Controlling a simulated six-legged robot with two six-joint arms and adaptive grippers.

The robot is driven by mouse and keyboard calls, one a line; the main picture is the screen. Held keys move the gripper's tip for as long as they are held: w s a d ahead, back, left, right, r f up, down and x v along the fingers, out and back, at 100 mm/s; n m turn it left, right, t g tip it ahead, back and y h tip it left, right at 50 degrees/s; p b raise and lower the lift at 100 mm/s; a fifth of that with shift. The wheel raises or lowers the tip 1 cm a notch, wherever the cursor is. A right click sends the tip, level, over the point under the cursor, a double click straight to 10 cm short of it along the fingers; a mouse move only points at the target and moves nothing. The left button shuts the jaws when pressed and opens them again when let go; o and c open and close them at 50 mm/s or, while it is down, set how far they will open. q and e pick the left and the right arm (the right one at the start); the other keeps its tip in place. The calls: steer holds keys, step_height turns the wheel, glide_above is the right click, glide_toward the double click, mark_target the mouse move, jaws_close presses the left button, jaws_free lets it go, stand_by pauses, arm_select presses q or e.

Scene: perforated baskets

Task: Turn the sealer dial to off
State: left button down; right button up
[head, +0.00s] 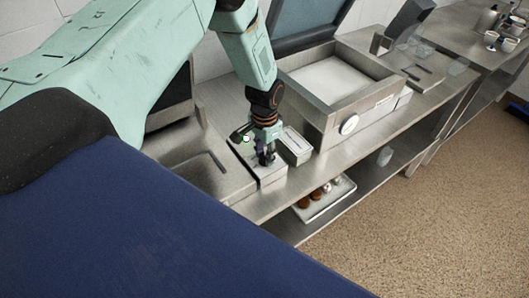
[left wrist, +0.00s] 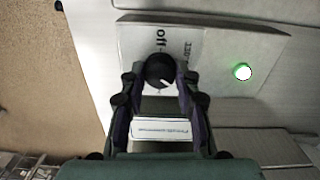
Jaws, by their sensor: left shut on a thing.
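The sealer's control box (head: 262,176) is a light grey block on the steel counter. In the left wrist view its top face (left wrist: 220,45) carries the printed word "off", another partly hidden marking, and a lit green lamp (left wrist: 242,71). The black dial (left wrist: 160,72) sits between the fingertips of my left gripper (left wrist: 160,84), which is shut on it. A light pointer mark shows on the dial, angled to the lower right in that view. In the head view my left gripper (head: 266,155) reaches down onto the box and hides the dial. My right gripper is not in view.
A small labelled container (head: 296,147) stands close beside the box. A tray (head: 325,198) with several items is on the lower shelf. The counter's front edge is near.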

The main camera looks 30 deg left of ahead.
arm_select(q)
steer(key=shift+w+r, duration=0.15)
steer(key=shift+w, duration=0.15)
stand_by(0.6)
steer(key=c, duration=1.4)
jaws_free()
steer(key=o, duration=0.4)
steer(key=shift+s, duration=0.2)
step_height(320, 180, up, 12)
steer(key=shift+f, duration=0.1)
